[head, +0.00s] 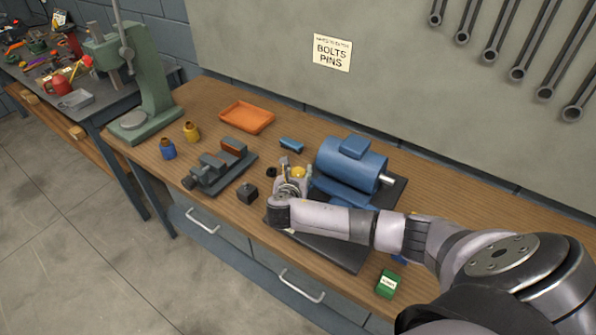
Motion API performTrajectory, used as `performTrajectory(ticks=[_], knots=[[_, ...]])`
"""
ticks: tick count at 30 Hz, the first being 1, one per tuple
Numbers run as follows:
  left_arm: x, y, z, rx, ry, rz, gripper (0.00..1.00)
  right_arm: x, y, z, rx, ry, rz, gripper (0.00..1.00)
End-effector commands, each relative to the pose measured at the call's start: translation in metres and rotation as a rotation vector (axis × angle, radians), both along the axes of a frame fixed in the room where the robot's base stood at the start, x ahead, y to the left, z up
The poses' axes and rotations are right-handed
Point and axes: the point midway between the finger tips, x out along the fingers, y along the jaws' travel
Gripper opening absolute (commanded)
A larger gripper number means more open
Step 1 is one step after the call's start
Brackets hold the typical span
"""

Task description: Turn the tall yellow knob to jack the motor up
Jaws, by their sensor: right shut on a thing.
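The blue motor (350,166) with a silver shaft lies on a dark base plate (346,253) on the wooden bench. A yellow knob (299,172) shows to the left of the motor, partly covered by my right gripper (291,167). My right gripper reaches down over it from the front, shut on the knob. The knob's lower part and the fingertips' exact contact are hidden by the gripper and wrist. My left gripper is not in view.
A grey vise (218,170), a small black block (248,193), a blue part (291,145) and an orange tray (246,117) lie left of the motor. A green box (388,283) stands at the front edge. A green press (150,80) stands at the bench's left end.

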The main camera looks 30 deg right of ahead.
Motion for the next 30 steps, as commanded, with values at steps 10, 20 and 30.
performTrajectory(ticks=[10, 20, 30], knots=[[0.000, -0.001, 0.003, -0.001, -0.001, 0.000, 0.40, 0.000, 0.003, -0.003, -0.001, 0.016, -0.294, 0.11], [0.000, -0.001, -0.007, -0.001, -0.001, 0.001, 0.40, 0.000, 0.003, -0.005, -0.004, 0.027, -0.487, 0.11], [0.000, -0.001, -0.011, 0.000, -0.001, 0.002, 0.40, -0.002, 0.003, -0.006, -0.005, 0.035, -0.558, 0.11]])
